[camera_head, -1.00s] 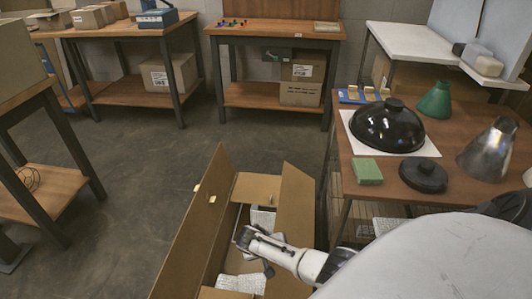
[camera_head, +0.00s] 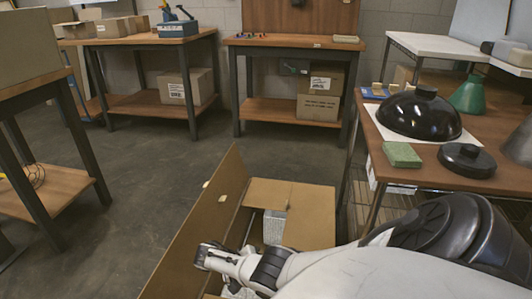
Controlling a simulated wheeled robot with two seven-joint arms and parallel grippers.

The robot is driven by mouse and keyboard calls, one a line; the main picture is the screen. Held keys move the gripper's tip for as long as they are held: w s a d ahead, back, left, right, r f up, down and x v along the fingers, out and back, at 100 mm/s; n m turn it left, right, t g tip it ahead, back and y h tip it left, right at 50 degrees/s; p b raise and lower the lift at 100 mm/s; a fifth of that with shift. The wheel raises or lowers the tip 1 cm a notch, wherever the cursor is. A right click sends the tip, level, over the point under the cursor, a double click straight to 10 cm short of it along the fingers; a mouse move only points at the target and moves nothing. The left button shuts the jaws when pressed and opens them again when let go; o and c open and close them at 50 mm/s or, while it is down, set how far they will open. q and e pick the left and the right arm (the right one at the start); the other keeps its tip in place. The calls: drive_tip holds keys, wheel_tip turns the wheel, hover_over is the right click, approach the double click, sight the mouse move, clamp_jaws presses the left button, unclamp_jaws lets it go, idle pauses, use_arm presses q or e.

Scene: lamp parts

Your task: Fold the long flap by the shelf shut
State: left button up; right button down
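An open cardboard box stands on the floor at the bottom centre. Its left long flap (camera_head: 196,235) stands up and leans outward, with small pale tabs on it. The long flap on the shelf side (camera_head: 310,215) now shows as a broad, low face over the box's right side; its lower part is hidden behind my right arm. The short far flap (camera_head: 262,193) is at the back end. A grey-white item (camera_head: 274,227) shows inside. My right gripper (camera_head: 204,256) is over the box near the left flap; I cannot tell whether its fingers are open. My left gripper is out of view.
A wooden table (camera_head: 455,140) with a black dome shade (camera_head: 420,115), a green block (camera_head: 402,155) and a black disc (camera_head: 467,159) stands at the right, with a wire shelf (camera_head: 362,215) below. Workbenches line the back. The floor (camera_head: 140,180) left of the box is clear.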

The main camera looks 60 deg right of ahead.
drive_tip(key=shift+d+f+b, duration=0.1)
drive_tip(key=shift+f+b, duration=0.2)
drive_tip(key=shift+f, duration=0.1)
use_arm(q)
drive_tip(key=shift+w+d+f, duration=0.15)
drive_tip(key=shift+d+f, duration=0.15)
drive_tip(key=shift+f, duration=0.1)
use_arm(e)
drive_tip(key=shift+f, duration=0.1)
